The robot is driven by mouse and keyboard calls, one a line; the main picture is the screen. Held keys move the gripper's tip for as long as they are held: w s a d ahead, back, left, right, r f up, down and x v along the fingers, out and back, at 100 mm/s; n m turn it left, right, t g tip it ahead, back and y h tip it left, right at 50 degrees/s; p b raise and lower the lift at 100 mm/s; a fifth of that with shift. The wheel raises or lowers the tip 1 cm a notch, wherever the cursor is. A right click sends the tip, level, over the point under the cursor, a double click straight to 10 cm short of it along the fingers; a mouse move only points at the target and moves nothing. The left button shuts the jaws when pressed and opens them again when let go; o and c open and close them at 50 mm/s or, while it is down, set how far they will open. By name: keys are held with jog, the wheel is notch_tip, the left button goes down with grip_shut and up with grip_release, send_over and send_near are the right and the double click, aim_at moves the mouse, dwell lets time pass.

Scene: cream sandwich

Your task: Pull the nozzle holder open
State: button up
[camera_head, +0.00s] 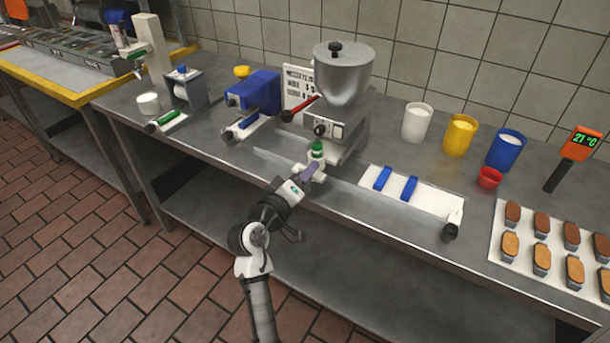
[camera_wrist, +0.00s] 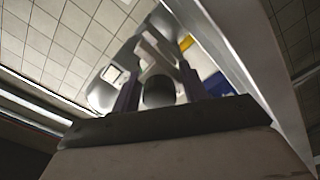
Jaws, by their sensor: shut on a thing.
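The steel filling machine (camera_head: 343,100) with a hopper on top stands on the counter. The nozzle holder (camera_head: 317,168) is the pale part low at its front, below a green-capped piece (camera_head: 317,149); my fingers partly hide it. My gripper (camera_head: 311,172) reaches it from the front edge of the counter. In the wrist view, the two purple fingers of my gripper (camera_wrist: 160,88) stand on either side of a dark rounded knob (camera_wrist: 158,92). They are shut on this part, which I take as the nozzle holder's end. Pale bars rise behind it.
A white board (camera_head: 430,203) with two blue pieces lies right of my gripper, a black knob (camera_head: 450,231) at its end. White (camera_head: 417,123), yellow (camera_head: 460,135) and blue (camera_head: 506,150) cups stand behind. A blue machine (camera_head: 255,94) stands left. Floor in front is clear.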

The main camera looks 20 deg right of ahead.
jog(key=v, duration=0.4)
jog(key=shift+d, duration=0.15)
jog(key=o, duration=1)
jog(key=shift+o, duration=0.2)
jog(key=shift+b, duration=0.3)
jog(key=b+v, duration=0.3)
jog(key=v, duration=1.1)
jog(key=shift+b, duration=0.4)
